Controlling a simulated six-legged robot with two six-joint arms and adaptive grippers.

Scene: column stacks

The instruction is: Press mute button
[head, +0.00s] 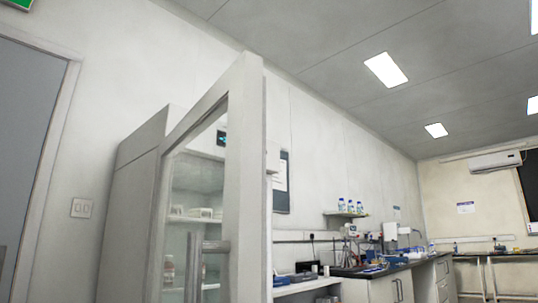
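A tall grey-white lab refrigerator (130,215) stands at the left centre of the head view, with a glass door in a thick pale frame (248,150). A small dark panel with a greenish lit mark (222,138) shows at the upper part, inside the outline of the door frame. A mute button cannot be made out at this size. A vertical grey handle (193,265) is on the door. Neither of my grippers is in view.
A grey door (28,130) and a wall switch (81,208) are on the left. To the right, a lab bench (395,270) with equipment runs along the wall, under a shelf of bottles (346,212). The floor is not in view.

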